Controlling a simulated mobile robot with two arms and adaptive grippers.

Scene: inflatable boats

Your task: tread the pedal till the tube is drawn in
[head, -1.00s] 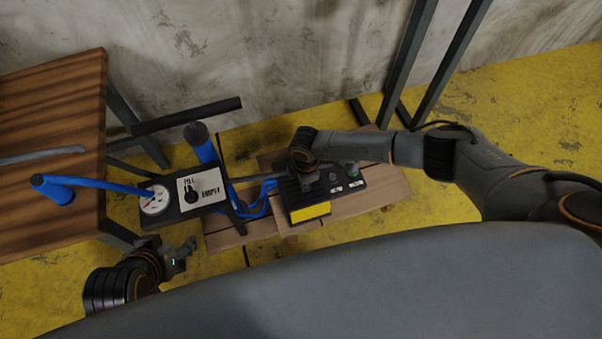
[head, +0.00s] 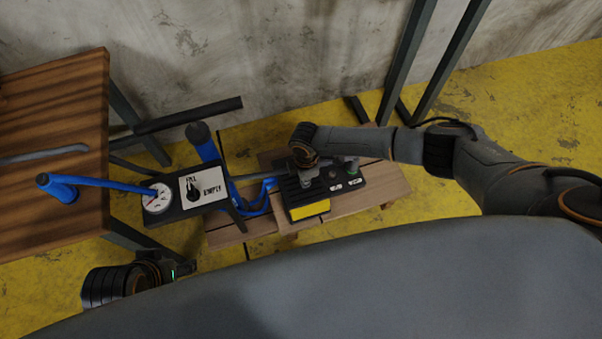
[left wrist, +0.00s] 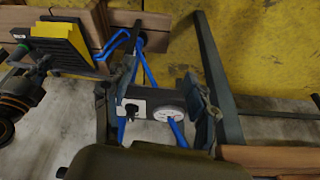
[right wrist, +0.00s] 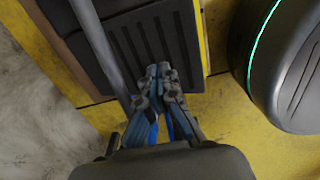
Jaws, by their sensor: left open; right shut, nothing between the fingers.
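The pedal (head: 289,200) is a black ribbed plate with a yellow front edge, on a wooden board. My right gripper (head: 309,181) is shut and empty, with its tips down at the pedal's top; I cannot tell whether they press it. In the right wrist view its fingertips (right wrist: 159,72) are together over the ribbed plate (right wrist: 150,40). My left gripper (head: 183,268) is open and empty, in front of the control box (head: 180,210). The box carries a FILL/EMPTY knob (head: 193,188) and a round gauge (head: 157,199). A grey strip (head: 42,153), perhaps the tube, lies on the wooden table.
A blue hose (head: 100,184) runs from the gauge to a blue fitting (head: 62,192) on the wooden table (head: 50,100). Blue hoses (head: 262,198) lie beside the pedal. Dark metal posts (head: 408,65) stand at the back wall. Yellow floor is open at the right.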

